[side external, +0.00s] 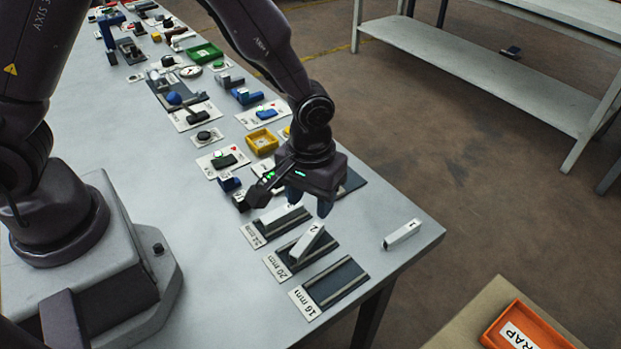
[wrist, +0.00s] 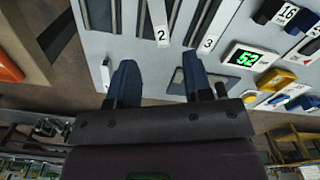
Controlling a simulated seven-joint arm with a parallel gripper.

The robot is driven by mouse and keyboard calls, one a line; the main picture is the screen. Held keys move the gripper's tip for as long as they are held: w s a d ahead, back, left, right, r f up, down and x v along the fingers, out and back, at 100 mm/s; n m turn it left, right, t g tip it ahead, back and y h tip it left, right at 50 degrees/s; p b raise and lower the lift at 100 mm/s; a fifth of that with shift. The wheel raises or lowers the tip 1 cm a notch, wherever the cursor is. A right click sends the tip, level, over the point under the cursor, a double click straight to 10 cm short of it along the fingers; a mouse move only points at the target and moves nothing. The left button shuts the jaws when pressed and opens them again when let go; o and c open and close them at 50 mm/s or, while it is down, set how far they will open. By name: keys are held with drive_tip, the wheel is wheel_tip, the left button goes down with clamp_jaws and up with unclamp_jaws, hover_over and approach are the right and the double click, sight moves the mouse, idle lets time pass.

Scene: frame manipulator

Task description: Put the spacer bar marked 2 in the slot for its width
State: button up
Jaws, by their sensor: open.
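The spacer bar marked 2 (side external: 306,244) is white and sits at the 20 mm slot (side external: 332,246). In the side view it looks tilted against the slot's line, with its numbered end higher; I cannot tell how deep it sits. Its 2 also shows in the wrist view (wrist: 161,36). My gripper (side external: 309,202) is open and empty, above and behind the bar, apart from it. In the wrist view its two blue fingers (wrist: 159,62) are spread, with the 2 between and beyond them. The 16 mm slot (side external: 337,283) is empty.
The bar marked 1 (side external: 402,234) lies loose near the table's right edge. Another white bar (side external: 273,214) lies at the farther slot; the wrist view shows a 3 (wrist: 208,43). An orange scrap tray (side external: 500,340) stands lower right. Many small parts and cards crowd the table's far side.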

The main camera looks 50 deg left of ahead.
drive_tip(key=s+a+r+m+t, duration=0.1)
drive_tip(key=s+a+r, duration=0.15)
drive_tip(key=r, duration=0.55)
drive_tip(key=s+a+r+m+t, duration=0.1)
drive_tip(key=a+r, duration=0.2)
drive_tip(key=r, duration=0.5)
drive_tip(key=s+a+r+m+t, duration=0.2)
drive_tip(key=s+a+r+t, duration=0.1)
drive_tip(key=s+a+r, duration=0.3)
drive_tip(key=s+r, duration=0.2)
drive_tip(key=s, duration=0.2)
drive_tip(key=shift+s+r+m+t, duration=0.2)
drive_tip(key=shift+r+m+t, duration=0.05)
drive_tip(key=shift+m+t, duration=0.05)
